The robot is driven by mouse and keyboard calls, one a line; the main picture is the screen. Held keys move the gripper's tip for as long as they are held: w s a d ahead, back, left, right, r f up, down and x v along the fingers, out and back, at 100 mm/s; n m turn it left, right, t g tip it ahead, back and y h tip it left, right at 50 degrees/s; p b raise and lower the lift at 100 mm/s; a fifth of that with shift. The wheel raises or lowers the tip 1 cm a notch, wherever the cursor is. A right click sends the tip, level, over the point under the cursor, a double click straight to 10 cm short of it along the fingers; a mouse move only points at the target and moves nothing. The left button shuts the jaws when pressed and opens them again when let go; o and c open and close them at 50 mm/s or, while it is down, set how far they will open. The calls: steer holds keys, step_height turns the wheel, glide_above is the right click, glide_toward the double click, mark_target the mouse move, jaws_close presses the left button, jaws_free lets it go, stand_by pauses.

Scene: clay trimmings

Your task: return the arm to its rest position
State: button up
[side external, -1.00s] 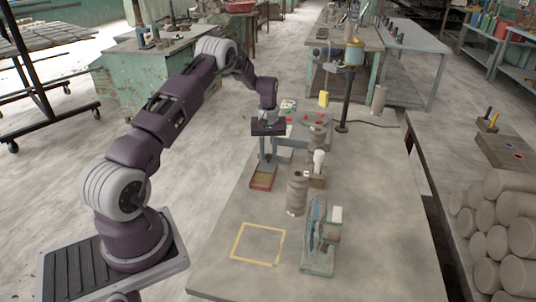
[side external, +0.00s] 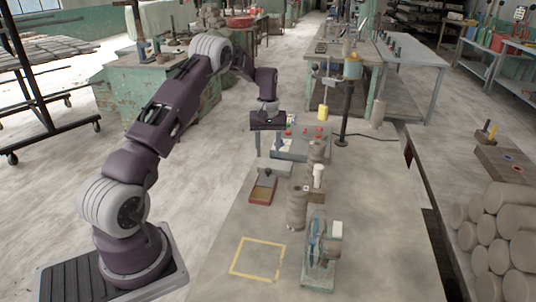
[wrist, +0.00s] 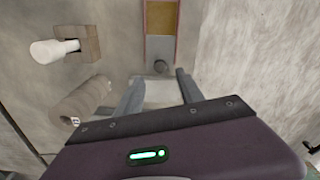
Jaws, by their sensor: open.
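My gripper (side external: 269,152) is open and empty, pointing down above the far part of the table (side external: 215,265). In the wrist view its two fingers (wrist: 157,88) stand apart. A pale grey block (side external: 276,167) lies below the fingers, beyond a shallow tray (side external: 250,190) with a red and ochre inside. The tray also shows at the top of the wrist view (wrist: 160,17), with a small grey knob (wrist: 160,66) between it and the fingers. My arm is bent and reaches out from its base at the left.
Right of the gripper are a white-topped cylinder (side external: 318,172), a stacked clay piece (side external: 297,208) and a panel with red knobs (side external: 300,152). A dark post (side external: 345,115) rises behind. The yellow taped square (side external: 236,258) is bare.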

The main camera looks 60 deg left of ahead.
steer(key=s+d+r+m+t, duration=0.1)
steer(key=s+d+r+m, duration=0.25)
steer(key=d+r, duration=0.7)
steer(key=s+d+r+m+t, duration=0.2)
steer(key=s+d+r, duration=0.3)
steer(key=d+r, duration=0.55)
steer(key=s+d+m+t, duration=0.1)
steer(key=s+d+m, duration=0.1)
steer(key=s, duration=0.5)
steer(key=s+d+m, duration=0.2)
steer(key=s+d, duration=0.3)
steer(key=s, duration=0.2)
steer(key=s+d+r+m+t, duration=0.1)
steer(key=s+d+m, duration=0.1)
steer(key=s, duration=0.5)
steer(key=shift+s+d+t, duration=0.25)
steer(key=shift+d+t, duration=0.05)
steer(key=shift+d, duration=0.4)
